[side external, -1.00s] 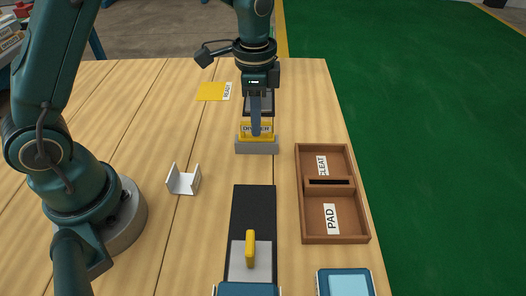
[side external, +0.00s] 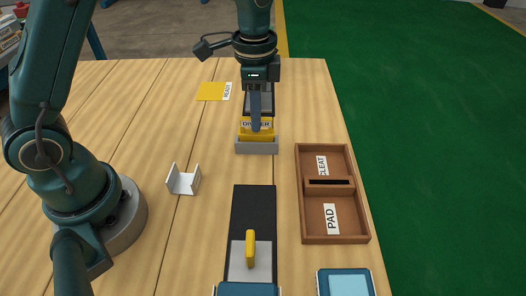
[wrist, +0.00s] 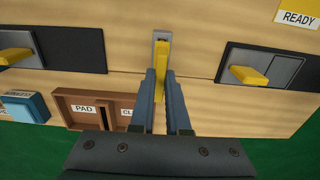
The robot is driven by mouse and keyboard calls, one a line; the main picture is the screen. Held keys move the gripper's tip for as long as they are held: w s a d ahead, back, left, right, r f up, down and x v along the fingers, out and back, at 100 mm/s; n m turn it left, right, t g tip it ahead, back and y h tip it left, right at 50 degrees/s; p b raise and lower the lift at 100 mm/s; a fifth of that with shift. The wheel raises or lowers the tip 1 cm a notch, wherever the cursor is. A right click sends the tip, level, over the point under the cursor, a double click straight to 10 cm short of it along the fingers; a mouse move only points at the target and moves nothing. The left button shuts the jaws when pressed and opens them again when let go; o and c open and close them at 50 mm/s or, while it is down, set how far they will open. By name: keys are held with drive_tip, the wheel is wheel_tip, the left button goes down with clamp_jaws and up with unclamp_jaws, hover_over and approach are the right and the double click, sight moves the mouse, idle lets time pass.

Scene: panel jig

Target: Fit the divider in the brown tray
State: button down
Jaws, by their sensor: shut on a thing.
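The yellow divider (side external: 257,135), labelled on its face, stands upright at the grey holder (side external: 256,148), its lower edge hidden behind the holder's front wall. My gripper (side external: 255,125) points down and is shut on the divider's upper part. In the wrist view my fingers (wrist: 161,85) close on the yellow divider (wrist: 162,58), with the grey holder (wrist: 160,34) beyond it. The brown tray (side external: 366,212) lies to the right and nearer. Its crossbar has a dark slot (side external: 330,182) between the CLEAT and PAD compartments. The tray (wrist: 66,92) also shows at the lower left of the wrist view.
A white bracket (side external: 183,181) stands left of the tray. A black strip (side external: 253,205) holds a grey plate with a yellow handle (side external: 250,248). A pale-blue-topped box (side external: 344,283) sits at the front. A yellow READY card (side external: 211,91) lies behind. Wood between holder and tray is clear.

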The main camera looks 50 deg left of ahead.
drive_tip(key=shift+r, duration=1.9)
drive_tip(key=shift+f, duration=2.5)
drive_tip(key=c, duration=0.8)
unclamp_jaws()
drive_tip(key=shift+r, duration=4.55)
